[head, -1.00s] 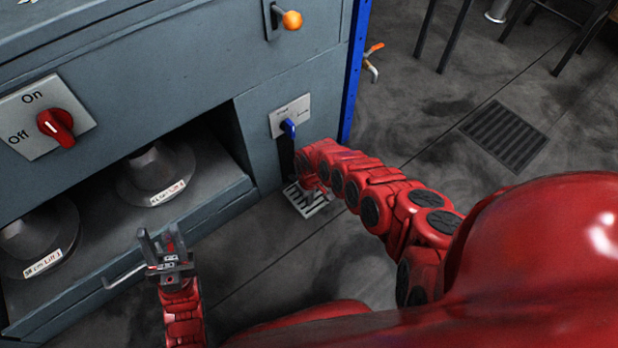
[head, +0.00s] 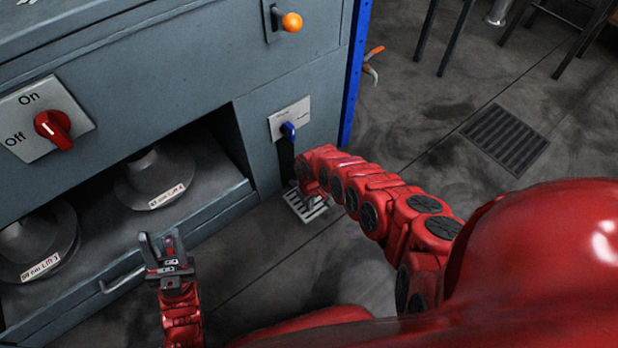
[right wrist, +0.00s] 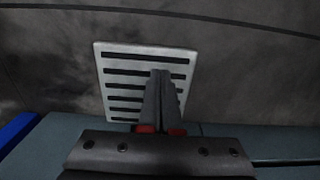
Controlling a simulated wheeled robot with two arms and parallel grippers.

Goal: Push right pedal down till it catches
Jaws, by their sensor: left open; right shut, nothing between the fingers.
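In the right wrist view the pedal (right wrist: 120,66) lies right beneath my right gripper (right wrist: 160,73), which is shut and empty. Its fingertips overlap the slotted face; whether they touch it I cannot tell. My left gripper (head: 157,242) is open and empty, in front of the machine's lower shelf, away from the pedal.
The machine front carries a red On/Off switch (head: 53,129) and an orange knob (head: 292,22). Grey hat-shaped forms (head: 150,182) stand on the lower shelf (head: 222,200). A blue post (head: 354,75) edges the machine.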

